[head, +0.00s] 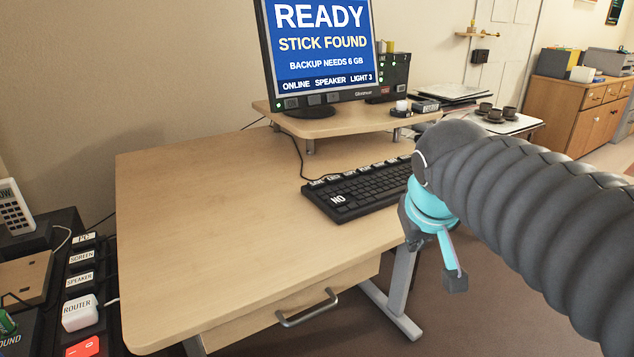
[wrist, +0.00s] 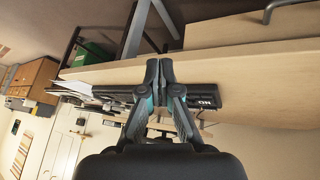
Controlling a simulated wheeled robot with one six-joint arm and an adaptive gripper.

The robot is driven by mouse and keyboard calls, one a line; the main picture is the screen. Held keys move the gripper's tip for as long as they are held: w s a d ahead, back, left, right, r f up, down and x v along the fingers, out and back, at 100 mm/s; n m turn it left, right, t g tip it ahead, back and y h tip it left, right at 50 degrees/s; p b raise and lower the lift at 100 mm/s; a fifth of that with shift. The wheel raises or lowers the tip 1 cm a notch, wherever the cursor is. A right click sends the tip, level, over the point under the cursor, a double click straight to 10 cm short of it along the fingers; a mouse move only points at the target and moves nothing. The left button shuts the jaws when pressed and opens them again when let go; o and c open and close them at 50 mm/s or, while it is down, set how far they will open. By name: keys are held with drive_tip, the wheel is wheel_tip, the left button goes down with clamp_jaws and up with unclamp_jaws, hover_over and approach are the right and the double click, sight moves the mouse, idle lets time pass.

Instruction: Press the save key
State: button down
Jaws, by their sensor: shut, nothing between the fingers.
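A black keyboard (head: 372,190) lies on the right part of the wooden desk (head: 215,215). A row of white-labelled keys (head: 350,172) runs along its far edge, and a larger "NO" key (head: 338,199) is at its near left corner. The row's labels are too small to read, so I cannot tell which key is save. My gripper (head: 455,280) hangs in front of the desk's right end, partly hidden by my arm, apart from the keyboard. In the wrist view the keyboard (wrist: 205,96) shows behind my gripper (wrist: 159,68), whose fingers are shut and empty.
A monitor (head: 318,50) reading "READY, STICK FOUND" stands on a wooden riser (head: 335,124). A drawer handle (head: 305,308) juts from the desk front. At left is a labelled switch strip (head: 80,280). The desk's left half is clear.

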drive_tip(key=w+a+r+n+t, duration=0.1)
drive_tip(key=w+a+r, duration=0.25)
drive_tip(key=w, duration=0.45)
drive_tip(key=w+a+r+n, duration=0.1)
drive_tip(key=w+a+r, duration=0.2)
drive_tip(key=w+a, duration=0.3)
wheel_tip(320, 180, up, 3)
drive_tip(key=n+t+h, duration=0.1)
drive_tip(key=n+t, duration=0.1)
hover_over(315, 184)
drive_tip(key=shift+w+f, duration=0.15)
drive_tip(key=shift+f, duration=0.05)
drive_tip(key=shift+f, duration=0.1)
wheel_tip(315, 184, down, 9)
drive_tip(key=b, duration=0.7)
drive_tip(key=shift+r, duration=0.2)
drive_tip(key=shift+f, duration=0.1)
drive_tip(key=shift+f+b, duration=0.3)
drive_tip(key=shift+b, duration=0.05)
drive_tip(key=shift+f+b, duration=0.3)
drive_tip(key=shift+f, duration=0.2)
drive_tip(key=shift+r, duration=0.15)
idle(0.5)
drive_tip(key=shift+r+p, duration=0.8)
